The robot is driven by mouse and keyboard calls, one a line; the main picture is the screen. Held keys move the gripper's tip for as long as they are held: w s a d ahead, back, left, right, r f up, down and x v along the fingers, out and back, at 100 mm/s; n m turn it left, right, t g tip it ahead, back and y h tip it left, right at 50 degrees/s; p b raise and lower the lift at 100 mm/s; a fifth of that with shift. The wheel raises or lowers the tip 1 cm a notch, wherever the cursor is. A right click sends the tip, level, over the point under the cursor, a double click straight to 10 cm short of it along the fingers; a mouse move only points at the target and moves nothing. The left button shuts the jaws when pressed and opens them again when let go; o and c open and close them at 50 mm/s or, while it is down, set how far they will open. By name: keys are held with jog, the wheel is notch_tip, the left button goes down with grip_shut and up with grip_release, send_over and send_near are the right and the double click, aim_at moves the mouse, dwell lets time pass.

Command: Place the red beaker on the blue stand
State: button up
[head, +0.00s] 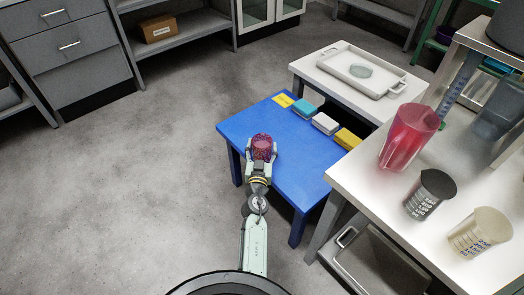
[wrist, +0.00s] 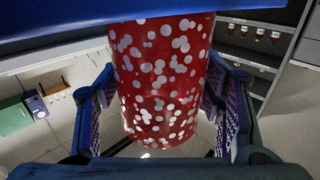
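The red beaker (head: 263,147) is at the near left part of the blue stand (head: 232,130), a low blue table. In the wrist view the beaker (wrist: 158,85) is red with white dots and fills the middle between my fingers. One end overlaps the blue surface (wrist: 60,28) at the top of that view. My gripper (head: 262,158) comes from the near side with a finger on each side of the beaker. The finger pads (wrist: 160,105) appear to meet its sides. I cannot tell whether the beaker's base touches the blue top.
A white table with a tray (head: 362,70) stands behind. A counter at right holds a red pitcher (head: 409,135) and beakers (head: 428,195). The floor at left is clear.

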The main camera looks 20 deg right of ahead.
jog(key=c, duration=1.1)
jog(key=shift+r, duration=0.2)
